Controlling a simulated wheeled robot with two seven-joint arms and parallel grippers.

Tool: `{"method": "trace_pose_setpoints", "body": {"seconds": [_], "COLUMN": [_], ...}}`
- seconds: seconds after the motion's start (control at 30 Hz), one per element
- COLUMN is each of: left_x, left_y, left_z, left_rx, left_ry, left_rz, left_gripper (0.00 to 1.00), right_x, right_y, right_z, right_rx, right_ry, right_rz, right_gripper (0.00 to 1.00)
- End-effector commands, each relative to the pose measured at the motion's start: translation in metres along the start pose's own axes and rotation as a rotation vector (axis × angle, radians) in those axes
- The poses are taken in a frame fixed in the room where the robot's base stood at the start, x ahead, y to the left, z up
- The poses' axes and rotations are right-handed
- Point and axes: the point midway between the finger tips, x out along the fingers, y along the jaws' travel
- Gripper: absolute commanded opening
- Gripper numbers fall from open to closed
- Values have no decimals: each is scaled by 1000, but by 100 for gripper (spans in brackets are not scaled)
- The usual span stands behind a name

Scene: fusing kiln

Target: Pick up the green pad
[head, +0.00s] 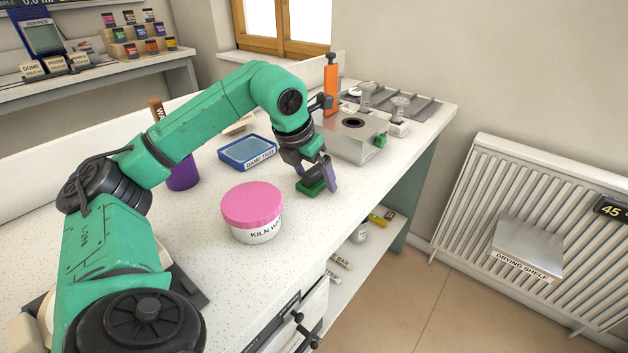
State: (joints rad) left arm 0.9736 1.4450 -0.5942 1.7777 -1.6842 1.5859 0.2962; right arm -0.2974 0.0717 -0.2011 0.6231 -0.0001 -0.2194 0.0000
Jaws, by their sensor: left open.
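The green pad (311,187) is a small dark green block lying on the speckled white worktop, in front of the grey metal box. My left gripper (320,179) is lowered over it, with its purple-grey fingers pointing down. The jaws are open, and one finger shows on the right side of the pad. The other finger is mostly hidden, so I cannot tell whether either touches the pad. My right gripper is out of view.
A pink-lidded kiln wash tub (252,212) stands left of the pad. A blue damp tray (247,152) lies behind. A grey metal box (352,136) with an orange-handled tool (330,90) stands beyond. The worktop's front edge (364,203) is close on the right.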

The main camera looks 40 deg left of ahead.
Motion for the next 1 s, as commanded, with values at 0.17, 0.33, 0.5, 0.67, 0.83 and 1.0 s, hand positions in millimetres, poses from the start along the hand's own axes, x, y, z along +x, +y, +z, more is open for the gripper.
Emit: {"method": "trace_pose_setpoints", "body": {"seconds": [0.17,0.33,0.5,0.67,0.83,1.0], "left_x": [0,-1,-2,-16,-61,-125], "left_y": [0,0,0,-1,-2,-2], "left_z": [0,0,1,8,26,53], "left_rx": [0,0,0,0,1,2], "left_ry": [0,-1,-1,-4,-8,-9], "left_rz": [-1,-1,-1,-2,-5,-6], "left_gripper": [36,7,7,7,7,7], "right_x": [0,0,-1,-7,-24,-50], "right_y": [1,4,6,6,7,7], "right_z": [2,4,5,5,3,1], "right_rx": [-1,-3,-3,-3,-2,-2], "right_ry": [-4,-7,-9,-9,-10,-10], "right_rz": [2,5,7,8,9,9], "right_gripper": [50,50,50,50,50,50]}}
